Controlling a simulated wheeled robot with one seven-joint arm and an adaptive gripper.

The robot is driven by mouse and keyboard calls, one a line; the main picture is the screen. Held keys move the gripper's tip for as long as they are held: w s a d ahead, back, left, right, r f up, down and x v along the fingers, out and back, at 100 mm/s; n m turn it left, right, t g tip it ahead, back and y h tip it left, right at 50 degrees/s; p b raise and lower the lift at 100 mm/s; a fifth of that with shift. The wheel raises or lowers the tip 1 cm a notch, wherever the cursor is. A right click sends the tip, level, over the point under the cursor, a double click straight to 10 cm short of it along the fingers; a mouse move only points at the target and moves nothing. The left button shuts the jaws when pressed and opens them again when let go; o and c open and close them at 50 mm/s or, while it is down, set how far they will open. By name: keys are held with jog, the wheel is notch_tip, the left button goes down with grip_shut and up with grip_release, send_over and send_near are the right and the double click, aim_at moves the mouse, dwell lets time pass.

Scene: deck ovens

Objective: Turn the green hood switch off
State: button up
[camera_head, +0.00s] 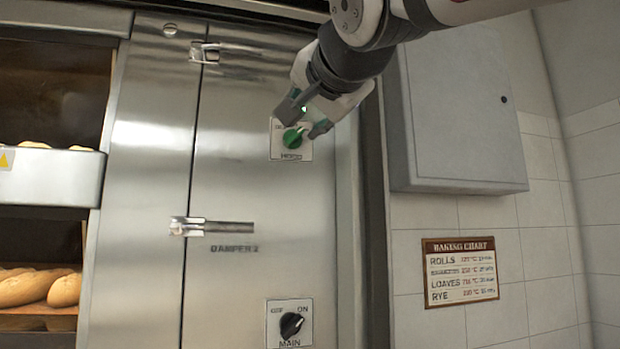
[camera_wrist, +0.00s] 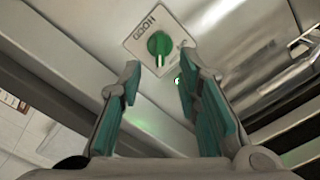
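The green hood switch (camera_head: 293,138) is a round knob on a white plate marked HOOD, on the steel oven front. In the wrist view the green knob (camera_wrist: 159,45) lies ahead, between and beyond the fingertips; its pale pointer line runs towards the bottom of the picture. The plate's upper lettering is partly covered in the head view, so I cannot read the setting there. My gripper (camera_head: 306,117) is in front of the plate's upper right. In the wrist view my gripper (camera_wrist: 159,79) is open, its teal-padded fingers apart with nothing between them.
A black MAIN switch (camera_head: 291,324) sits lower on the same front. Latch handles (camera_head: 213,227) project from the steel. A grey wall box (camera_head: 455,115) stands right of the oven, above a baking chart (camera_head: 460,271). Bread (camera_head: 40,288) lies in the oven at left.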

aim_at(295, 135)
jog(key=p+x, duration=0.1)
jog(key=x, duration=0.5)
jog(key=shift+w+a, duration=0.1)
jog(key=shift+w, duration=0.25)
grip_shut()
